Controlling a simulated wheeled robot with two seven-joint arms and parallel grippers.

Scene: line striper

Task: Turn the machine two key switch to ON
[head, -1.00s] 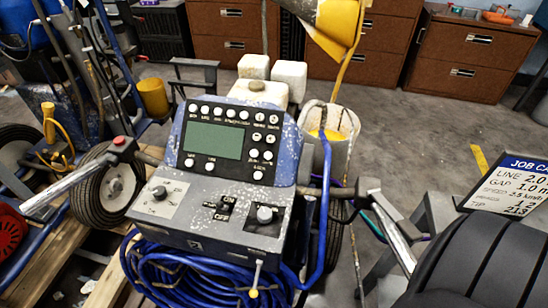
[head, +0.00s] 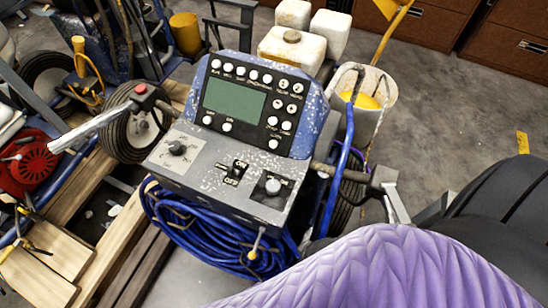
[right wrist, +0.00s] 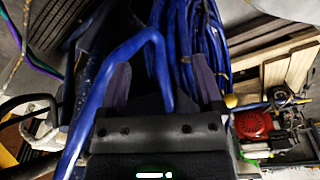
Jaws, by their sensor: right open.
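The machine's grey control console (head: 212,205) stands in the middle of the head view, with a green screen and round buttons above. A small black switch (head: 238,167) marked ON and OFF sits in the middle of its sloped front panel. Its exact setting is too small to tell. A knob (head: 177,147) lies to its left and a grey knob (head: 272,187) to its right. My right gripper (right wrist: 161,80) is open in the right wrist view, with a blue hose (right wrist: 150,48) crossing in front of its fingers. The switch is not visible there. My left gripper is not in view.
A coiled blue hose (head: 207,235) hangs below the console. A handlebar with a red button (head: 140,89) sticks out left, and another grip (head: 385,180) right. A white bucket (head: 375,100) stands behind. Wooden boards (head: 60,250) and a red engine (head: 27,160) lie left.

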